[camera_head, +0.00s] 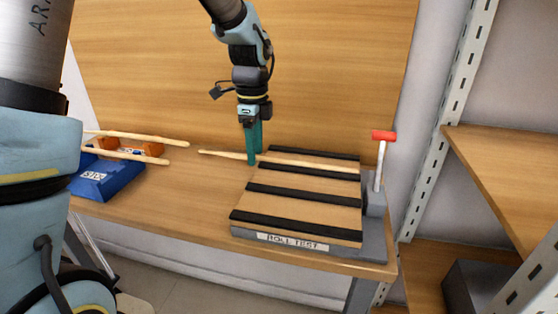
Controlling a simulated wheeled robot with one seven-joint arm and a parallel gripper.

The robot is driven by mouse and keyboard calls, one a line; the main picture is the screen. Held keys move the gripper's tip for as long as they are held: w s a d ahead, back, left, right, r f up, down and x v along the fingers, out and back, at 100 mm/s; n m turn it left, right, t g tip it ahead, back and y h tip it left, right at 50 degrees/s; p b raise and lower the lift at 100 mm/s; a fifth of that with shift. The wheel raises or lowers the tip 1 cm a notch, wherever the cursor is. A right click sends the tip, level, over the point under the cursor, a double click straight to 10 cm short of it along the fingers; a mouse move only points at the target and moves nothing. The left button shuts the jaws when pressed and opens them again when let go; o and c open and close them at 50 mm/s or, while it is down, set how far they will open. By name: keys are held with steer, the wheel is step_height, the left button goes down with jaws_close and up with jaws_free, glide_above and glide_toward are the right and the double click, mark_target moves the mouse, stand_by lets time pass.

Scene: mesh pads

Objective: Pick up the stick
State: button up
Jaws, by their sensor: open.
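A long thin wooden stick (305,164) lies with its right part across the slatted top of the roll test stand (296,244). Its left end reaches past the stand over the table. My gripper (254,160) points down at the stick, just left of the stand, with its teal fingers open. The fingers overlap the stick in the picture and cover a short part of it. I cannot tell from this view whether they touch it. Two more sticks (136,135) lie at the left across the bins.
A blue bin (97,181) and an orange bin (147,148) stand at the table's left. A red-handled lever (383,136) rises at the stand's right. A wooden panel (340,60) closes the back. The table (185,195) is clear between bins and stand.

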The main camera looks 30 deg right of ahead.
steer(key=shift+f, duration=0.2)
jaws_close()
stand_by(0.3)
